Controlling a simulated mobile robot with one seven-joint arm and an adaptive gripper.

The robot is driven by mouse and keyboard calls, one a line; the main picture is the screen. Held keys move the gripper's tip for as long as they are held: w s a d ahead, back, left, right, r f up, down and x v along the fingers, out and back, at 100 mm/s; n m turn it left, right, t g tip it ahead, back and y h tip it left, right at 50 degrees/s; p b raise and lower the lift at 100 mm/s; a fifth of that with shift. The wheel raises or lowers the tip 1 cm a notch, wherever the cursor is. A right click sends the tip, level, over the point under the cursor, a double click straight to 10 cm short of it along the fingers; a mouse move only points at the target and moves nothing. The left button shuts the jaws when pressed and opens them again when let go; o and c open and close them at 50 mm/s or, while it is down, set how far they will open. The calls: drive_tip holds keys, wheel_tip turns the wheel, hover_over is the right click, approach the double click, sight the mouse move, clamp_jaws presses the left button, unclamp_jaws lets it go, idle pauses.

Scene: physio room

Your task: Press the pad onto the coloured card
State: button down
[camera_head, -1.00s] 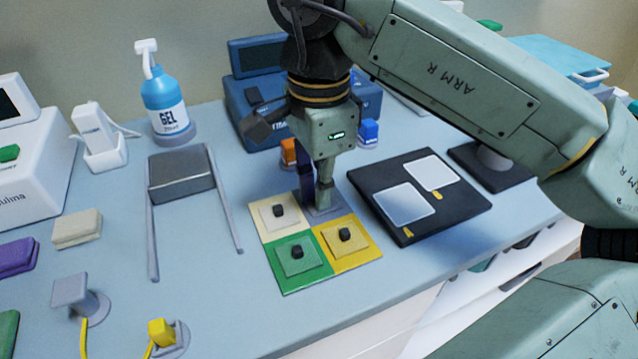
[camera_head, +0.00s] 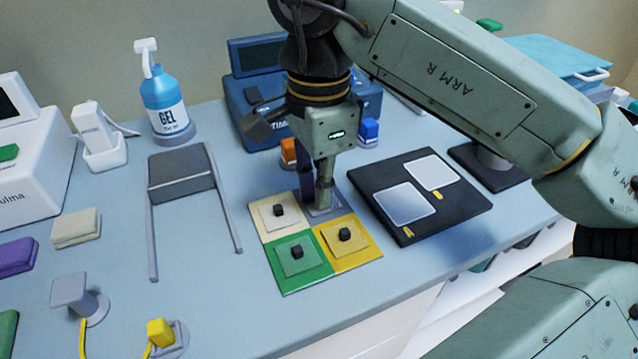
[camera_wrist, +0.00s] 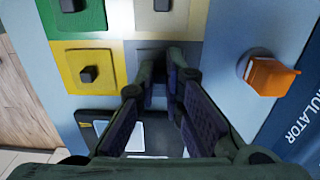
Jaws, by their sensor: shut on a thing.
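The coloured card (camera_head: 285,265) lies flat on the bench, with cream, green, yellow and grey quarters. Flat pads with dark knobs sit on its cream (camera_head: 279,212), green (camera_head: 297,254) and yellow (camera_head: 344,236) quarters. My gripper (camera_head: 318,204) points straight down over the grey quarter at the card's back right. Its fingers are shut on the grey pad (camera_head: 334,210), whose knob they hide. In the wrist view my gripper (camera_wrist: 156,85) reaches to the grey quarter, beside the yellow and cream ones. I cannot tell whether the pad presses on the card.
A black board (camera_head: 445,208) with two pale plates lies right of the card. A grey stand (camera_head: 181,176) is to the left. Orange (camera_head: 289,152) and blue (camera_head: 369,130) knobs and a blue device (camera_head: 258,110) stand behind. A gel bottle (camera_head: 165,98) is at back left.

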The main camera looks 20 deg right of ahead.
drive_tip(key=c, duration=1.6)
unclamp_jaws()
drive_tip(key=shift+r, duration=0.1)
drive_tip(key=shift+r+p, duration=2.6)
drive_tip(key=shift+r, duration=0.85)
drive_tip(key=shift+f, duration=0.1)
